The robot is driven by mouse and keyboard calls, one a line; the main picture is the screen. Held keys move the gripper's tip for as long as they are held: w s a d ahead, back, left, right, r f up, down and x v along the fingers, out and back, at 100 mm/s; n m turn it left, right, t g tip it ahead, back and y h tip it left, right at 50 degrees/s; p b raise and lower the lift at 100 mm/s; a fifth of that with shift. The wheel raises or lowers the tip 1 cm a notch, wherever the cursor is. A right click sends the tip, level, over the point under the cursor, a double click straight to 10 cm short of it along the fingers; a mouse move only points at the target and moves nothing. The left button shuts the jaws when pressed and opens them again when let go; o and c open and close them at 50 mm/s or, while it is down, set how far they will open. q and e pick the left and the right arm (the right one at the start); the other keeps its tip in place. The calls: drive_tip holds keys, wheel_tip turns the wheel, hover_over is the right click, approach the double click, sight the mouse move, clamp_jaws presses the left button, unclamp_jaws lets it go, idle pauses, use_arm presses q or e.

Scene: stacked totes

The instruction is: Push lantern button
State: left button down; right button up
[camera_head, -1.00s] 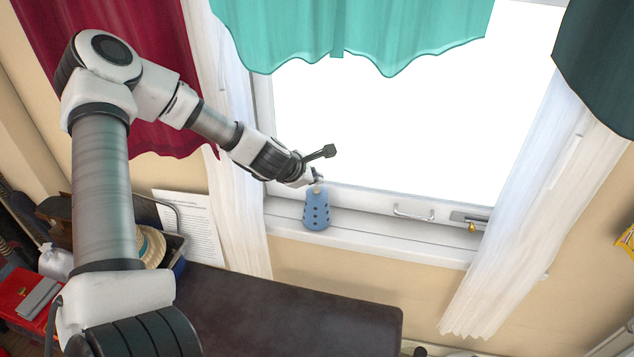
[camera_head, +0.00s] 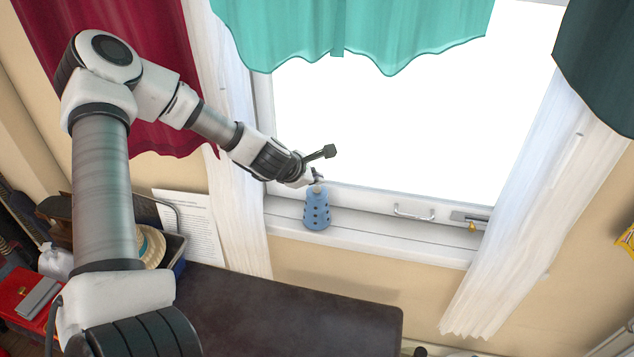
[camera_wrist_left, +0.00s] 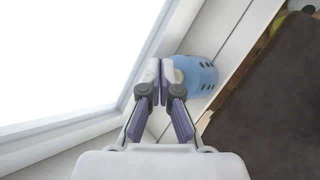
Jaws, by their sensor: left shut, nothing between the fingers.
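The lantern (camera_head: 317,212) is a blue, tapered body with dark holes, standing upright on the white windowsill. A small pale top piece shows above it, close under my left gripper (camera_head: 318,178). In the left wrist view the lantern (camera_wrist_left: 203,76) lies just beyond and to the right of the gripper (camera_wrist_left: 160,72). The fingers are shut together with nothing between them, and their tips overlap the lantern's pale top. I cannot tell whether they touch it. My right gripper is not in view.
The windowsill (camera_head: 370,239) is clear to the right of the lantern. The window frame has a handle (camera_head: 413,214) and a latch (camera_head: 470,220). White curtains (camera_head: 536,215) hang at the sides. A dark brown bench top (camera_head: 300,310) lies below the sill.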

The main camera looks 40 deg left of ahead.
sight(316, 188)
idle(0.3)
use_arm(q)
drive_tip(key=shift+f+b, duration=0.45)
drive_tip(key=shift+b, duration=0.05)
drive_tip(key=shift+f, duration=0.2)
idle(0.3)
drive_tip(key=shift+r+p, duration=0.45)
drive_tip(key=shift+r, duration=0.25)
wheel_tip(316, 188, up, 6)
drive_tip(key=p, duration=0.6)
